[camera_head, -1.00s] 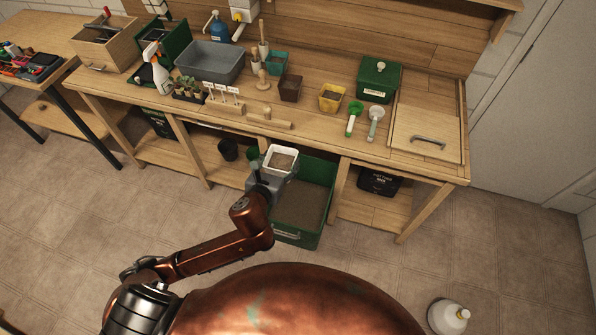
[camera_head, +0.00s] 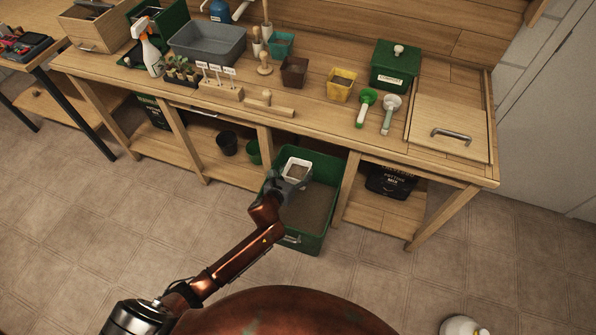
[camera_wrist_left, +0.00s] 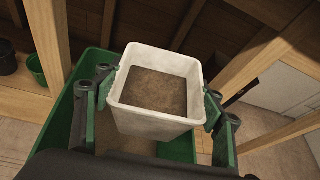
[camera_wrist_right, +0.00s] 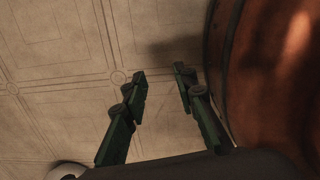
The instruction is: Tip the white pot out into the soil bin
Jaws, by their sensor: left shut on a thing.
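The white pot (camera_head: 297,170) is square and holds brown soil. In the left wrist view the pot (camera_wrist_left: 153,122) sits upright or nearly so between the fingers, with soil level inside. My left gripper (camera_head: 287,181) is shut on it, one finger on each side, and holds it over the soil bin.
The wooden bench (camera_head: 330,126) stands behind the bin, its legs on both sides of it. A black pot (camera_head: 227,143) and a green pot (camera_head: 253,152) stand on the lower shelf, left of the bin.

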